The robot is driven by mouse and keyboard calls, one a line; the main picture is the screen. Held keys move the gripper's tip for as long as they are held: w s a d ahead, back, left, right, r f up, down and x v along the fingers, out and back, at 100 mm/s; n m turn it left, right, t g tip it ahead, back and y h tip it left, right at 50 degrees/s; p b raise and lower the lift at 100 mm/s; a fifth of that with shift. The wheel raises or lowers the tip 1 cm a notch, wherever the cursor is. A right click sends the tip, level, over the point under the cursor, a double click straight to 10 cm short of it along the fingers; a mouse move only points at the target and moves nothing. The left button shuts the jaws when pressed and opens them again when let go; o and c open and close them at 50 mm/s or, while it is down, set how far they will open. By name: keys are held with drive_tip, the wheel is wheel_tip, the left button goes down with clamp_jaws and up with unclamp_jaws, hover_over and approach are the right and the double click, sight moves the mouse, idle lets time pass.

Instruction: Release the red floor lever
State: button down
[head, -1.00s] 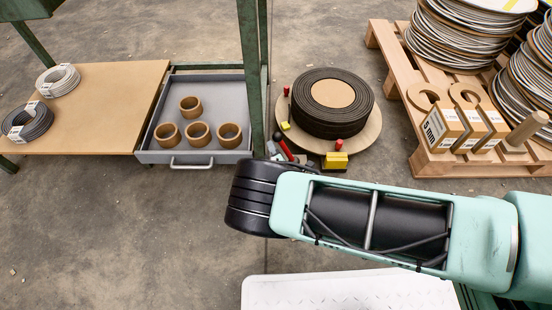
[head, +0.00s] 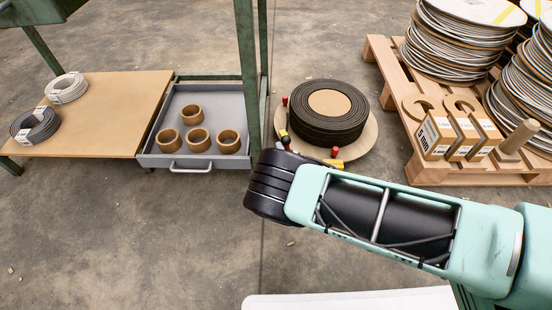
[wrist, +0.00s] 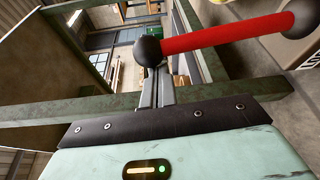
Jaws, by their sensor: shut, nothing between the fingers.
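The red lever (wrist: 225,35) is a red rod with a black ball knob (wrist: 148,50). It crosses the top of the wrist view at a slant, from the knob to the upper right. My gripper (wrist: 159,78) is shut and empty, its fingertips just below the knob in the picture; I cannot tell whether they touch it. In the head view my dark wrist covers most of the lever and all of the gripper fingers.
A large dark reel (head: 327,103) lies on a round base beyond my wrist. A green post (head: 247,70) stands left of it, by an open grey drawer (head: 160,158) with several cardboard rings. A loaded pallet (head: 470,177) is at right. Floor at left front is clear.

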drive_tip(key=d+m+t+p, duration=0.1)
drive_tip(key=d+m, duration=0.3)
drive_tip(key=d, duration=0.5)
drive_tip(key=shift+s+m+t, duration=0.15)
drive_tip(key=shift+m+t, duration=0.15)
drive_tip(key=shift+m, duration=0.1)
